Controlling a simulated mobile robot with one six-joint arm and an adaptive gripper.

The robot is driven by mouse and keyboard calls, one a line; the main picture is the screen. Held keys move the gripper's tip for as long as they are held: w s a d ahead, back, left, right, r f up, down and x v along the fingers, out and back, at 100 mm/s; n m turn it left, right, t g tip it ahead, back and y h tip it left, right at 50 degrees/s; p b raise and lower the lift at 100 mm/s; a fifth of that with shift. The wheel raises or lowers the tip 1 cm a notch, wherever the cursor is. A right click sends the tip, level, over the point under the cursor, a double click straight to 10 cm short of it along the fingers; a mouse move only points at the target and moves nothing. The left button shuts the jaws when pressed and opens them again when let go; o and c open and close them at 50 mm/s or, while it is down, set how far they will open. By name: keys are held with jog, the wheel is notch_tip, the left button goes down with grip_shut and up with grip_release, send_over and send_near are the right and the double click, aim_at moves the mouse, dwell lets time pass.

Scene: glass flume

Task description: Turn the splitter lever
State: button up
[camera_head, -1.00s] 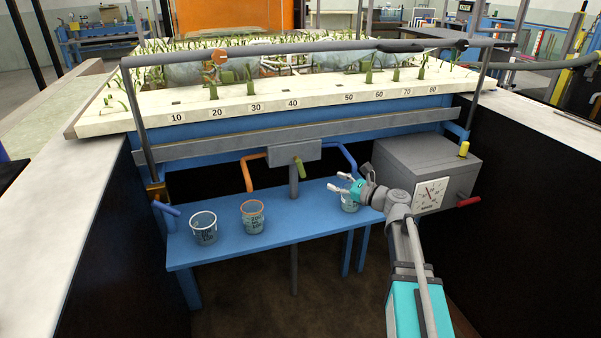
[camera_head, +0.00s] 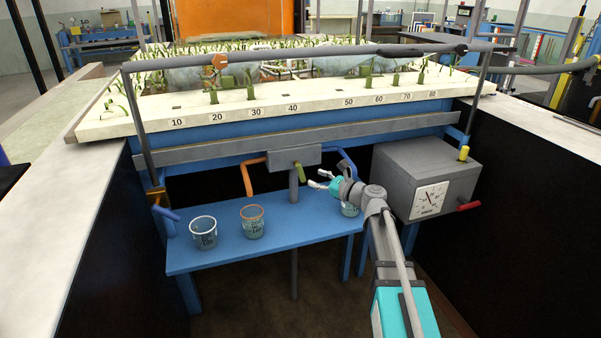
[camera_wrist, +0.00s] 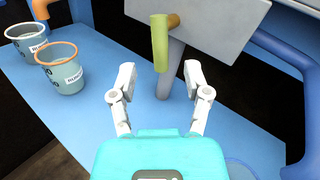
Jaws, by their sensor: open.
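The splitter lever (camera_head: 300,172) is a short olive-green handle on the front of the grey splitter box (camera_head: 285,156), below the long planted tray. It hangs down, slightly tilted, in the head view. In the wrist view the lever (camera_wrist: 160,43) stands ahead of my gripper, near the middle, with a brown-orange pivot at its upper right. My gripper (camera_head: 320,180) is open and empty, to the right of and a little below the lever in the head view. In the wrist view its two white fingertips (camera_wrist: 160,77) are spread, with the lever's lower end beyond the gap between them. I see no contact.
An orange pipe (camera_head: 247,178) and a blue pipe (camera_head: 347,162) leave the splitter box. A white-rimmed bucket (camera_head: 203,234) and an orange-rimmed bucket (camera_head: 252,223) stand on the blue bench (camera_head: 285,245). Another bucket (camera_head: 349,210) is partly behind my arm. A grey dial box (camera_head: 425,165) stands right.

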aim_at(301, 171)
jog(key=shift+x, duration=3.4)
